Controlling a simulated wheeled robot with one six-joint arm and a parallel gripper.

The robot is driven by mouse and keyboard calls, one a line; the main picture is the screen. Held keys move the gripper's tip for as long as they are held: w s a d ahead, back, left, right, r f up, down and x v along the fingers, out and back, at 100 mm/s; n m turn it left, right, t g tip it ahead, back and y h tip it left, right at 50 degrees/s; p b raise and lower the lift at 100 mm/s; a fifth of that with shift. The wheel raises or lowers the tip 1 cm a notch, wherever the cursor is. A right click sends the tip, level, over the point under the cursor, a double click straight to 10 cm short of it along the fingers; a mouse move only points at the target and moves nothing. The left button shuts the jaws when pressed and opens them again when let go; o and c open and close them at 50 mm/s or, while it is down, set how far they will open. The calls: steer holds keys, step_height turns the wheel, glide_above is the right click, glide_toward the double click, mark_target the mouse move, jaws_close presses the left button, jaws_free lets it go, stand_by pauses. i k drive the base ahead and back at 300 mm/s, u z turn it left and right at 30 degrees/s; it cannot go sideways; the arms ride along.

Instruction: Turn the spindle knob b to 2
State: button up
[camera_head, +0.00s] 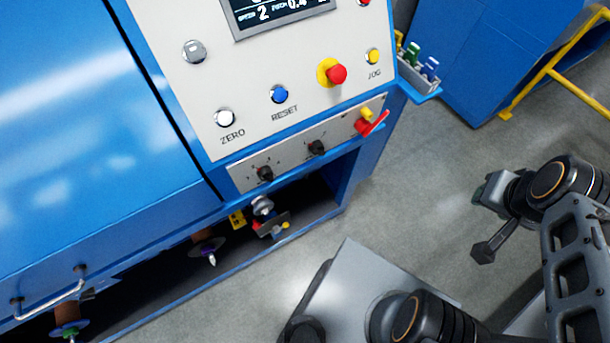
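Two small black knobs sit on the lower grey panel of the blue machine, a left knob (265,173) and a right knob (317,147). Their markings are too small to read, so I cannot tell which is spindle knob b or where either points. My gripper (484,252) is at the right of the view, over the grey floor, well away from both knobs and touching nothing. It is small and dark, and I cannot make out a gap between its fingers.
Above the knobs are a white ZERO button (225,118), a blue RESET button (279,94), a red emergency button (336,75) and a yellow JOG button (374,57). Floor is clear between.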

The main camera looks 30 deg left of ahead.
mark_target(316, 147)
steer(key=k, duration=0.8)
steer(key=u, duration=1.75)
steer(key=i, duration=0.5)
